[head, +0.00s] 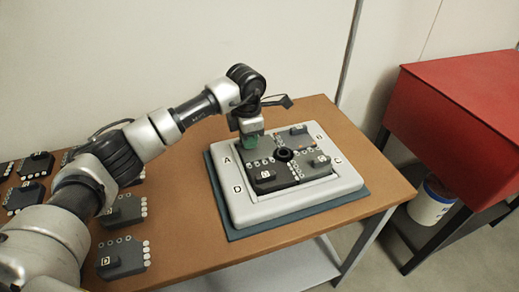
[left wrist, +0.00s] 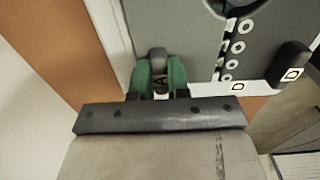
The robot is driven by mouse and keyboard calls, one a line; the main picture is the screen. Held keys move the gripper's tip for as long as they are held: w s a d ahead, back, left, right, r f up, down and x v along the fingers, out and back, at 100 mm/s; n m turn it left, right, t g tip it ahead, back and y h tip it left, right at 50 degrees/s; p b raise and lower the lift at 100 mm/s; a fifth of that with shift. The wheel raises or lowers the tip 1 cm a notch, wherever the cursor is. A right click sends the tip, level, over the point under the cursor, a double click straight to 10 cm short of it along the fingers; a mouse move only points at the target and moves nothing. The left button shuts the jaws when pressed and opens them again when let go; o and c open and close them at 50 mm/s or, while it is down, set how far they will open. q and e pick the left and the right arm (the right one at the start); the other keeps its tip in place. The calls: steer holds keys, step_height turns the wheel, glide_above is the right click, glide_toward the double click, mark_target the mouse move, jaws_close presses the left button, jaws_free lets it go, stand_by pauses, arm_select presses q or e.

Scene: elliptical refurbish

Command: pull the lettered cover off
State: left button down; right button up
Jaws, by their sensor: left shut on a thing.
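A pale frame (head: 240,208) with letters on its rim holds several dark grey covers around a dark central ring (head: 284,155). My left gripper (head: 250,138) is above the frame's left part, beside the rim letter A. In the left wrist view its green fingers (left wrist: 161,74) are shut on the grey knob (left wrist: 158,55) of a grey cover (left wrist: 187,28); a letter A shows between the fingers. I cannot tell whether this cover is raised. The neighbouring cover's dark knob (left wrist: 290,62) carries a D; it also shows in the head view (head: 266,175). My right gripper is not in view.
The frame stands on a blue-grey mat (head: 300,217) on a brown table (head: 200,245). Several dark lettered parts, such as one (head: 122,256) at the front, lie to the left. A red cabinet (head: 455,110) and a white bucket (head: 431,205) stand right of the table.

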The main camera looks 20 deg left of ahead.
arm_select(q)
steer(key=shift+s+a+f+g+p, duration=0.1)
steer(key=shift+g+p, duration=0.2)
steer(key=shift+p, duration=0.25)
stand_by(0.9)
steer(key=shift+r, duration=0.45)
step_height(320, 180, up, 12)
steer(key=p, duration=0.7)
steer(key=shift+f, duration=0.2)
